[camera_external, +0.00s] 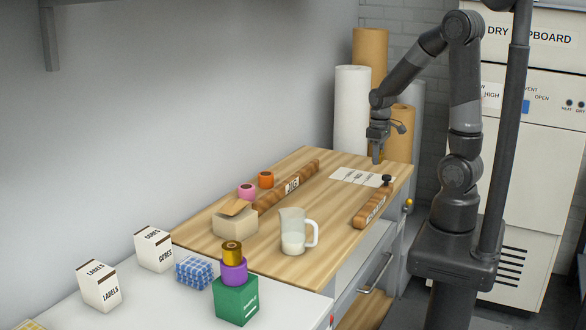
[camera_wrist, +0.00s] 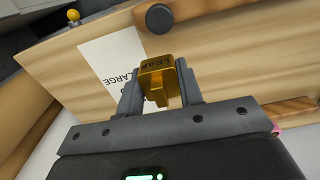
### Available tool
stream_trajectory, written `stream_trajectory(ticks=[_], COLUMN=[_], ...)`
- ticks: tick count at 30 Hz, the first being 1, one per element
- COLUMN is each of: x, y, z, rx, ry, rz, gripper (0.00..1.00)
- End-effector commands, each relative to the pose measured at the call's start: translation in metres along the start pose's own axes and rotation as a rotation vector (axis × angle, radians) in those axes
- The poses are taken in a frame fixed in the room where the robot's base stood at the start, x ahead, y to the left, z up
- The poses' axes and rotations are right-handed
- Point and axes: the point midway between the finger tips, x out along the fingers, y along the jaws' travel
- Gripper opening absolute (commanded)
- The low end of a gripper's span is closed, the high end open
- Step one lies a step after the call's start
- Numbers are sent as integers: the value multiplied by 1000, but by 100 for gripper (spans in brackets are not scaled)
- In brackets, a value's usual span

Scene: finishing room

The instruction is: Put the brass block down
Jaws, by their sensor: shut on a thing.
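The brass block (camera_wrist: 158,83) is between the two fingers of my gripper (camera_wrist: 160,90) in the wrist view. It is gold-coloured, with dark lettering on its face. My gripper (camera_external: 377,153) is shut on it, pointing down over the far end of the wooden bench top (camera_external: 330,225) in the external view. There the block is mostly hidden by the fingers. A white printed sheet (camera_external: 357,177) lies on the bench just below; its lettering, partly "LARGE", shows in the wrist view (camera_wrist: 108,62). I cannot tell whether the block touches the bench.
A dark round knob (camera_external: 387,180) stands near the sheet, by a labelled brown bar (camera_external: 373,207). Another bar (camera_external: 288,185) lies along the back. A jug (camera_external: 293,232), an open carton (camera_external: 235,218) and tape rolls (camera_external: 247,191) stand nearer. Tall rolls (camera_external: 351,110) stand behind.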

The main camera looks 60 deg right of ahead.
Motion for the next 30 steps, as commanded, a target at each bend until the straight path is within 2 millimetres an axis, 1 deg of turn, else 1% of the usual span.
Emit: stream_trajectory(ticks=[1,2,5,8,15,19,22,26,30], x=[0,1,6,17,50,63,69,74,93], y=[5,6,3,-12,-55,-73,-80,-83,-83], z=[7,10,10,-1,-35,-49,-55,-57,-56], rx=[-6,-12,-27,-32,-32,-28,-25,-24,-24], ry=[1,0,-1,-3,-3,-2,0,-1,-3], rz=[-1,-2,-3,-4,-3,-3,-3,-3,-3], gripper=[4,4,4,4,4,4,4,4,4])
